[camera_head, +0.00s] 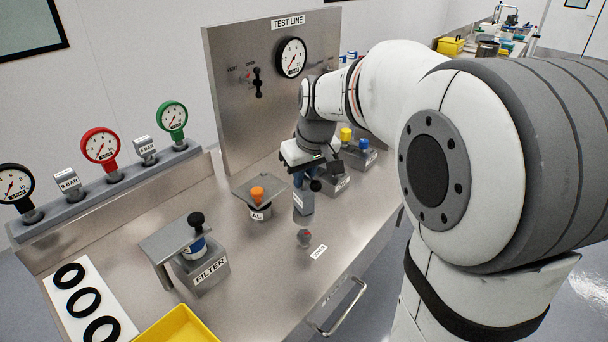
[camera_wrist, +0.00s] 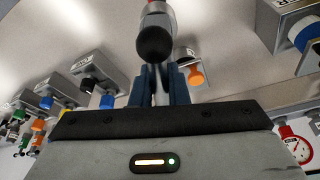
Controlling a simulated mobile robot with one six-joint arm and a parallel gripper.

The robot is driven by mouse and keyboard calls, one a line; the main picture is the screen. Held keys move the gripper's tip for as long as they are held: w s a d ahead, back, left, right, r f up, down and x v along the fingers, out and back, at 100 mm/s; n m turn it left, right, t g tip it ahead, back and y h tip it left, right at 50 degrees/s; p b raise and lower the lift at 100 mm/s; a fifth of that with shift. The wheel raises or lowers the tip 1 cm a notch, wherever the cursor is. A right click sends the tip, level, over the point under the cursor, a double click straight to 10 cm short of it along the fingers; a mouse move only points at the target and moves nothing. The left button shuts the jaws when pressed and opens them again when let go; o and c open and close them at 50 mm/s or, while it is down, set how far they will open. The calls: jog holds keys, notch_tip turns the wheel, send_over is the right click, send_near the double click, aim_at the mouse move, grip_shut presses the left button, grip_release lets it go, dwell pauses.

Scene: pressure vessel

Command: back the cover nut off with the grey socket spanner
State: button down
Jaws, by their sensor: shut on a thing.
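My gripper (camera_head: 303,180) points down over a grey labelled block (camera_head: 303,203) on the steel bench. In the wrist view its blue fingers (camera_wrist: 162,88) are shut on a slim grey tool, apparently the socket spanner (camera_wrist: 157,72). A black ball knob (camera_wrist: 155,45) stands out in front of the fingers and hides part of the tool; it also shows beside the fingers in the head view. I cannot tell whether the tool is clear of the block.
An orange-capped pot (camera_head: 258,196) stands left of my gripper. The FILTER block (camera_head: 206,270) is further left. More tool blocks (camera_head: 360,158) stand behind and right. The TEST LINE panel (camera_head: 230,95) rises behind. A yellow tray (camera_head: 178,328) lies at front left.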

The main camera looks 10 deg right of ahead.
aim_at(304, 200)
jog(key=shift+f+b, duration=2.6)
jog(key=shift+f, duration=0.85)
jog(key=shift+f+n+g+y+b, duration=0.1)
jog(key=shift+n+g+y+b, duration=0.35)
jog(key=shift+n, duration=1.75)
jog(key=n+g+y+b, duration=0.1)
jog(key=n, duration=0.4)
jog(key=shift+w, duration=0.1)
jog(key=shift+n, duration=0.6)
jog(key=shift+r+p, duration=2.2)
jog(key=shift+r, duration=1.4)
